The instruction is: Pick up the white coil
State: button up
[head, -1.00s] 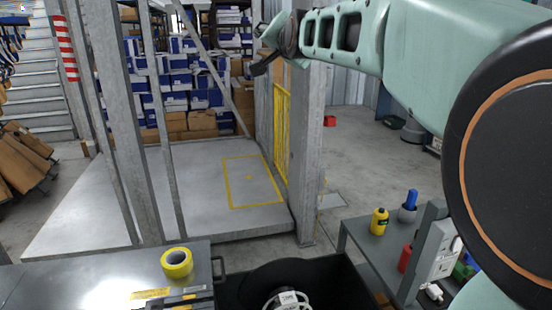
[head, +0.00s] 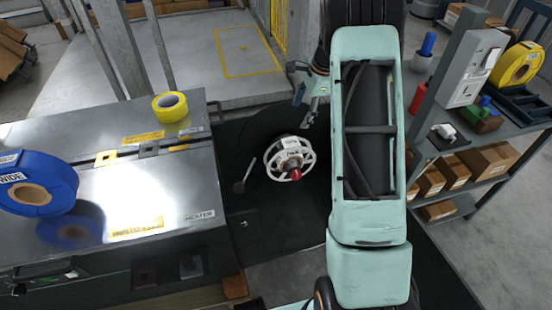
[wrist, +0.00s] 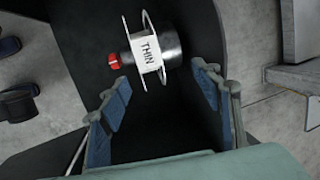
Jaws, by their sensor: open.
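The white coil (head: 290,158) is a spoked white reel with a white label and a red end at its middle. It sits on a dark surface between the metal bench and the shelf unit. In the wrist view the coil (wrist: 148,50) shows its label reading "THIN", with the red end to its left and a grey metal cylinder to its right. My gripper (wrist: 162,76) is open and empty, and the coil appears beyond its fingertips, between their lines. In the head view my gripper (head: 305,104) is above and slightly right of the coil, apart from it.
A metal bench (head: 150,190) at left holds a yellow tape roll (head: 170,106) and a blue coil (head: 38,183). A grey shelf unit (head: 460,145) with cardboard boxes and a yellow coil (head: 517,65) stands at right.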

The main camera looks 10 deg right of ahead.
aim_at(291, 144)
jog(key=shift+m+g+y, duration=0.3)
jog(key=shift+g+y, duration=0.1)
jog(key=b+x, duration=0.1)
jog(key=x, duration=0.3)
jog(key=s+b+x, duration=0.1)
jog(key=x, duration=0.4)
jog(key=b+x, duration=0.1)
jog(key=x, duration=0.4)
jog(key=shift+s+d+f+b, duration=0.25)
jog(key=shift+s+d+b, duration=0.1)
jog(key=shift+d, duration=0.05)
jog(key=shift+r, duration=0.1)
jog(key=c, duration=1.4)
jog(key=shift+r, duration=0.15)
